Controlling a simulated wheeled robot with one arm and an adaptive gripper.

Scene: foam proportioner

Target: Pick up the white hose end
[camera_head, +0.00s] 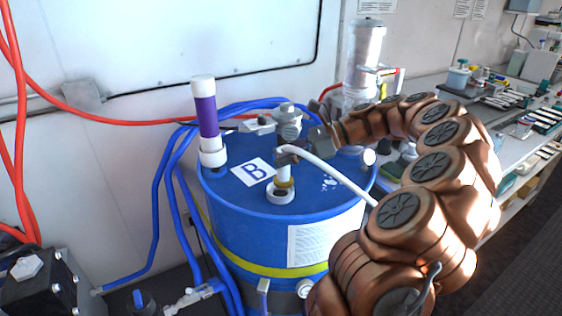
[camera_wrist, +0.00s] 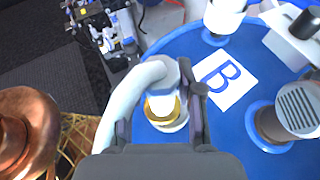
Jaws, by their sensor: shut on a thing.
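The white hose (camera_head: 335,174) arches over the blue drum (camera_head: 262,232) marked "B". Its end (camera_head: 284,172) points down at a gold-ringed white fitting (camera_head: 281,193) on the drum lid. My gripper (camera_head: 288,155) comes from the right, at the top of the bend. In the wrist view, my gripper (camera_wrist: 162,110) has one finger on each side of the hose end (camera_wrist: 165,78) and is shut on it. The gold ring (camera_wrist: 155,107) shows just below the end. I cannot tell whether the end sits inside the fitting or just above it.
A purple-and-white cylinder (camera_head: 206,120) stands on the lid at the left. A grey fitting (camera_head: 288,122) stands at the back of the lid. Blue hoses (camera_head: 157,205) loop left of the drum. A cluttered bench (camera_head: 510,130) is at the right.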

